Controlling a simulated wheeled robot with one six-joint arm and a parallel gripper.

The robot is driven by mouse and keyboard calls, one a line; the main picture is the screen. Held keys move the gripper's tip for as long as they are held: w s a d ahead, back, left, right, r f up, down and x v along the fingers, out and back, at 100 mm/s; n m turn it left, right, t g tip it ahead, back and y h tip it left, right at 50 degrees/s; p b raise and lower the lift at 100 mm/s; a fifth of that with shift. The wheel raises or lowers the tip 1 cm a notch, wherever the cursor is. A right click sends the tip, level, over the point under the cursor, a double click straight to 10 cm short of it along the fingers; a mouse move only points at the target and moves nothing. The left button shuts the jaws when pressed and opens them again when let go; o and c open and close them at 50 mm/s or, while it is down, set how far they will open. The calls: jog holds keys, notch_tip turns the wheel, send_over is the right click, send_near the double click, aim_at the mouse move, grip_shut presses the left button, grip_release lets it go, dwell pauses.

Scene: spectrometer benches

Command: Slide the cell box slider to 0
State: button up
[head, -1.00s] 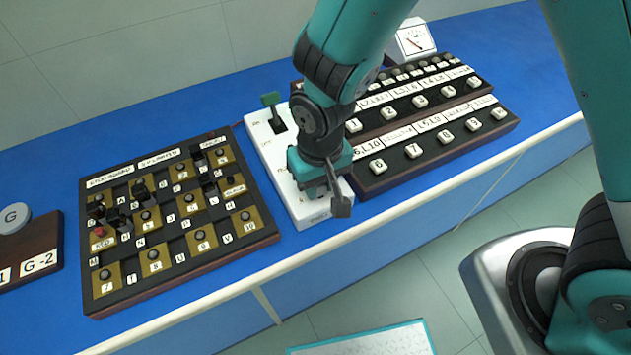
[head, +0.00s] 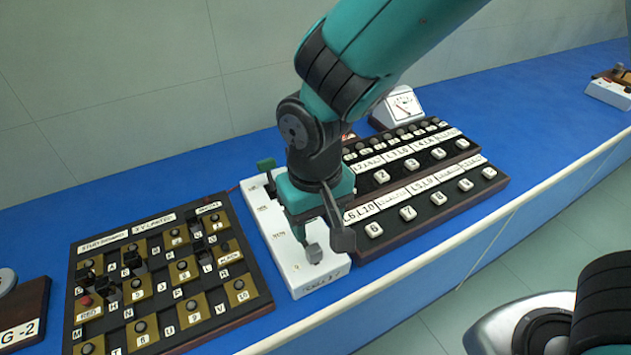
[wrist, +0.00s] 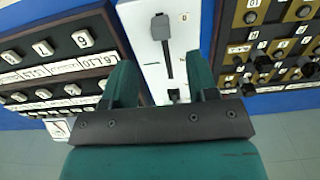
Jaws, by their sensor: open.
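The white cell box (head: 268,222) stands on the blue bench between two dark panels. Its grey slider knob (head: 313,253) sits near the front end of the box. In the wrist view the knob (wrist: 160,27) is at the end of the dark slot, beside the label 0 (wrist: 183,17). My gripper (head: 320,230) is open above the box, behind the knob and apart from it. In the wrist view its two teal fingers (wrist: 161,75) are spread either side of the slot, with nothing held. Part of the box is hidden by my gripper.
A green-topped lever (head: 266,165) stands at the back of the box. A panel of black knobs (head: 160,275) lies to the left, and a panel of white buttons (head: 425,185) close to the right. A meter (head: 400,107) stands behind.

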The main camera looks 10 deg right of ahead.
notch_tip(320, 180, up, 8)
jog(key=shift+r, duration=0.25)
dwell(0.4)
jog(key=s+d+r+n+y, duration=0.4)
jog(key=s+d, duration=0.3)
jog(key=s, duration=0.3)
jog(key=shift+s+d+r, duration=0.2)
jog(key=shift+d+r, duration=0.05)
jog(key=shift+r, duration=0.3)
dwell(2.2)
